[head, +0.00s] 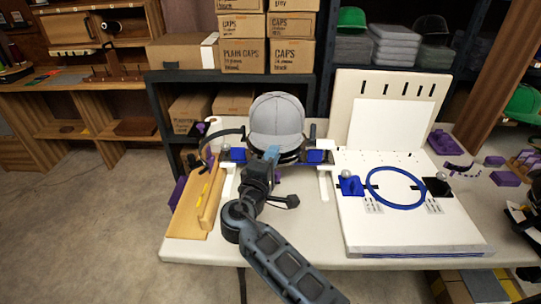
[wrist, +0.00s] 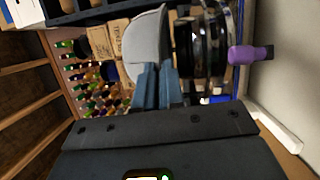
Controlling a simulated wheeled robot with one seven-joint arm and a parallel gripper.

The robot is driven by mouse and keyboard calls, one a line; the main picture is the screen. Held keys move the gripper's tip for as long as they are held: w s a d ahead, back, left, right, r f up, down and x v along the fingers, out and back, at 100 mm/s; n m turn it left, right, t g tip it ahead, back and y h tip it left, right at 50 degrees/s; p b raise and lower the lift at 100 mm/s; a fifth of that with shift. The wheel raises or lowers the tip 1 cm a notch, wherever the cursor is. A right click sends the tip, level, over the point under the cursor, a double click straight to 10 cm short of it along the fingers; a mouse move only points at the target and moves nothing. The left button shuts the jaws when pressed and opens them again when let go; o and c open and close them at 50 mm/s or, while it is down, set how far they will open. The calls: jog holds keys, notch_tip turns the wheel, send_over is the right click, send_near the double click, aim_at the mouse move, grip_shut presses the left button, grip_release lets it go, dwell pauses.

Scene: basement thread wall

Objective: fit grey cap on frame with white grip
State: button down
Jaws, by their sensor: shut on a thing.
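The grey cap (head: 277,114) is upright at the middle of the table, directly above the round black frame (head: 288,157). The cap also shows in the wrist view (wrist: 147,36), beside the black rings of the frame (wrist: 190,45). My gripper (head: 271,154) is at the cap's near lower edge. Its two blue-grey fingers (wrist: 156,84) are shut on the cap's edge. I cannot tell whether the cap touches the frame. A white piece (head: 325,145) stands right of the frame; I cannot tell whether it is the white grip. A purple knob (wrist: 250,54) shows by the frame.
A white board with a blue hoop (head: 371,187) stands on the table (head: 300,248) at right. A wooden block (head: 199,208) lies at left. A curved black band (head: 228,133) is left of the frame. Cardboard boxes (head: 243,55) are stacked behind.

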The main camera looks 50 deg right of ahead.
jog(key=shift+d+f+b, duration=0.1)
jog(key=shift+f+b, duration=0.3)
dwell(0.5)
jog(key=shift+f+b, duration=1.65)
jog(key=shift+f, duration=0.15)
dwell(0.6)
dwell(0.4)
jog(key=c, duration=1.2)
grip_release()
jog(key=shift+o, duration=0.2)
jog(key=v, duration=0.7)
jog(key=shift+a+b, duration=0.4)
jog(key=shift+b, duration=0.05)
